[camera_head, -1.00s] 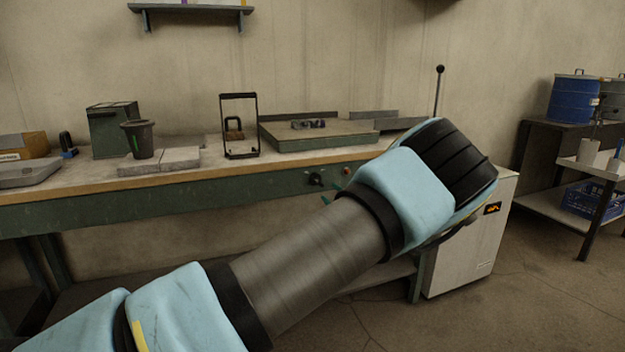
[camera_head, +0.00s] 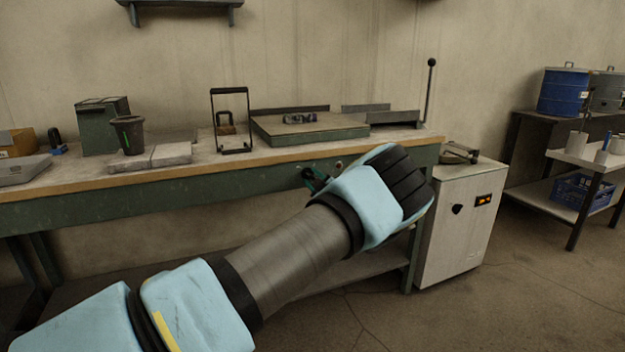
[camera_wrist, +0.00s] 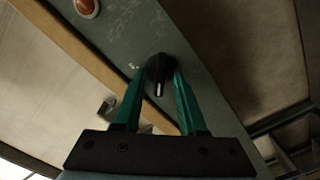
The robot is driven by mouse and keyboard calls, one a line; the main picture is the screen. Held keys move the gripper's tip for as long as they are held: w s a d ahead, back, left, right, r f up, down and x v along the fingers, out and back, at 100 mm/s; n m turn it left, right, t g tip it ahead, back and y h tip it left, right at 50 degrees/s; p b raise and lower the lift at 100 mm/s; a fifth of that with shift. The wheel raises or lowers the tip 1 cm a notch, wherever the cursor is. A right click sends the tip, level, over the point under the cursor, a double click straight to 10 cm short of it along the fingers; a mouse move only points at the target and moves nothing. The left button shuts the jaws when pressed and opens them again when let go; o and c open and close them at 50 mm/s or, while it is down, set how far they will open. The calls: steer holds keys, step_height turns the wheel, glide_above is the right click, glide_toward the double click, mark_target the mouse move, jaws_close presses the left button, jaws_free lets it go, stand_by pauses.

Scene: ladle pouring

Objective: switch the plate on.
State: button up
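A black knob (camera_wrist: 160,68) with a pale pointer line sits on the green front of the bench. My gripper (camera_wrist: 159,76) has its two teal fingers apart, one on each side of the knob; I cannot tell whether they touch it. In the head view my gripper (camera_head: 316,180) is at the bench front, partly hidden by my wrist. A round red-orange light or button (camera_wrist: 87,7) is beside the knob in the wrist view. A flat grey-green slab (camera_head: 285,138), possibly the plate, lies on the bench above the knob, with goggles (camera_head: 300,118) on it.
The bench (camera_head: 230,178) also bears a black frame (camera_head: 213,122), a dark cup (camera_head: 129,135) and a grey-green box (camera_head: 100,125). A white cabinet (camera_head: 455,245) with its own black knob and orange display stands right of the bench.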

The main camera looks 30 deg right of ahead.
jaws_close()
stand_by(0.6)
steer(key=m+b, duration=0.1)
steer(key=m, duration=0.2)
steer(key=shift+b, duration=0.35)
steer(key=m, duration=0.5)
steer(key=m+p, duration=0.1)
steer(key=m, duration=0.4)
steer(key=shift+m, duration=0.4)
steer(key=shift+m+p, duration=0.65)
steer(key=shift+m, duration=1.35)
